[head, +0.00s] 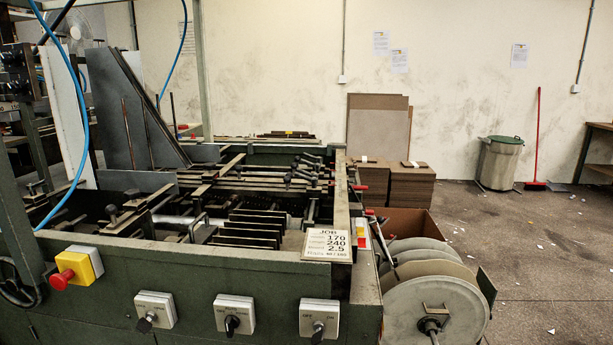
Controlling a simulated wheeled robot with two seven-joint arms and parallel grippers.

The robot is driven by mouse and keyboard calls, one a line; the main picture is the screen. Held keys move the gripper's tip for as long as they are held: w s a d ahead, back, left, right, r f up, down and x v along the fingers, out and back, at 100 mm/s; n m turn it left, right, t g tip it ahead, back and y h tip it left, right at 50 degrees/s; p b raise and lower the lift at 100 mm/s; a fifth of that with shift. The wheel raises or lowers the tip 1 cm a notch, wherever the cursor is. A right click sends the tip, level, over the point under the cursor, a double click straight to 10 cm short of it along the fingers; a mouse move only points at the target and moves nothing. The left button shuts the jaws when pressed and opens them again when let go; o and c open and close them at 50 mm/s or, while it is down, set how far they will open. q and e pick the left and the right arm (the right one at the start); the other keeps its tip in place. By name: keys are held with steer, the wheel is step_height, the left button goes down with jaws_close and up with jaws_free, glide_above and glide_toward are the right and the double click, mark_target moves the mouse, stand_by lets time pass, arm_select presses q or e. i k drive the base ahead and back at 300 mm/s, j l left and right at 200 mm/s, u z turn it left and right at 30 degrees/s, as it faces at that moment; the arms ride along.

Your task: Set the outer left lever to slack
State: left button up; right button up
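The green feeder machine (75,325) fills the left and lower part of the head view. A group of small levers with dark handles (307,165) sits at the far right of its bed. More black-knobbed parts (112,211) stand at the left of the bed. I cannot tell which of these is the outer left lever, nor read any slack marking. Neither of my grippers is in view.
The front panel carries a red button on a yellow box (85,262) and rotary switches (233,315). A job card (327,244) lies on the front edge. Large discs (437,310) stand at the right side. Cardboard stacks (410,187) and a bin (500,163) stand behind; floor at right is mostly clear.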

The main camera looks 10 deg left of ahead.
mark_target(313, 180)
steer(key=i+l, duration=0.25)
steer(key=i+l+u, duration=0.15)
steer(key=l, duration=0.25)
steer(key=i+l, duration=0.3)
steer(key=i+l+u, duration=0.1)
steer(key=i+l, duration=0.15)
steer(key=l, duration=0.15)
steer(key=i+l+u, duration=0.1)
steer(key=l, duration=0.3)
steer(key=i+l, duration=0.3)
